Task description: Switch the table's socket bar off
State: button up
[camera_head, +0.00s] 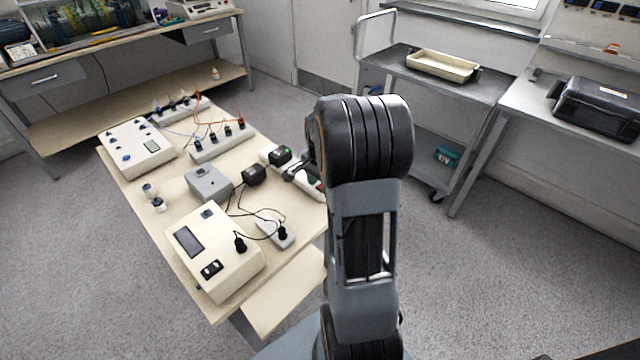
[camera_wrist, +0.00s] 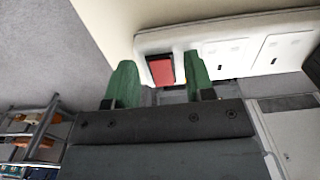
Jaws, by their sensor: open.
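The white socket bar (camera_wrist: 240,40) runs across the top of the wrist view, with a red rocker switch (camera_wrist: 160,69) at its left end and white sockets to the right. My gripper (camera_wrist: 160,82) has green fingertips spread apart, with the red switch showing between them and nothing held. I cannot tell whether a fingertip touches the bar. In the head view the socket bar (camera_head: 267,156) lies at the table's right edge, partly hidden by my arm and a black plug-in adapter.
The table (camera_head: 180,240) also holds a cream meter box (camera_head: 215,262), another instrument (camera_head: 137,148), a grey box (camera_head: 208,184), a black adapter (camera_head: 254,175) and cables close to the bar. A trolley (camera_head: 400,60) stands behind. Open floor lies to the right.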

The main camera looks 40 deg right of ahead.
grip_shut()
jog(key=shift+d+r+y+p, duration=0.15)
jog(key=shift+r+y+p, duration=0.3)
jog(key=shift+p, duration=0.75)
jog(key=shift+d+f+y+p, duration=0.15)
jog(key=shift+y+p, duration=0.6)
jog(key=shift+p, duration=0.1)
jog(key=shift+f+g+y, duration=0.15)
jog(key=shift+g+y, duration=0.15)
grip_release()
